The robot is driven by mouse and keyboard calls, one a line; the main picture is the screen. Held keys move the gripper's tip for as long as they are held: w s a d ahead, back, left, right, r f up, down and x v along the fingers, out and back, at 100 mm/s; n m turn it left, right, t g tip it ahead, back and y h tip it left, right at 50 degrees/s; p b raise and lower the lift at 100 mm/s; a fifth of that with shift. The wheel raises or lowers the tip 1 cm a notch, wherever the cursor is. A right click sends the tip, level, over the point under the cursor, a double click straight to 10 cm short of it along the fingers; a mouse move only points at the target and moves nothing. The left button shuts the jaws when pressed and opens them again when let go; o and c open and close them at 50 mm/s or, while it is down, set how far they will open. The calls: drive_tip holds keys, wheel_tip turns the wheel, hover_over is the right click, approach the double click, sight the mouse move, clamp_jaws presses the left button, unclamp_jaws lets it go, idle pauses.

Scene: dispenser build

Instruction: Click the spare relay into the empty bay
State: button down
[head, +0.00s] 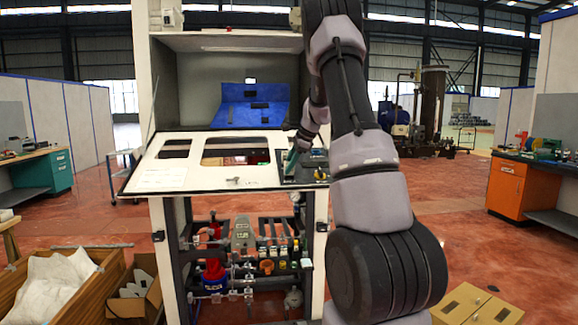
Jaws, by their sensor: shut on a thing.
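My gripper (295,150) is small in the head view, low over the right end of the dispenser's sloping white panel (235,178). It is shut on a small green piece (291,161), which looks like the spare relay. The piece is at the left part of a dark plate (312,172) on that panel. I cannot tell whether the piece touches the plate. My arm covers the right side of this area. The empty bay cannot be made out at this size.
The cabinet has an open upper recess with a blue sloped insert (250,105). Below the panel are pipes and a red and blue canister (214,270). A wooden crate (100,290) and an open carton (140,292) stand left. A closed carton (478,305) lies right.

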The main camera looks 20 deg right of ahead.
drive_tip(key=shift+w+f, duration=0.1)
drive_tip(key=shift+f, duration=0.15)
idle(0.4)
unclamp_jaws()
idle(0.5)
drive_tip(key=shift+r, duration=0.15)
drive_tip(key=shift+v, duration=2.9)
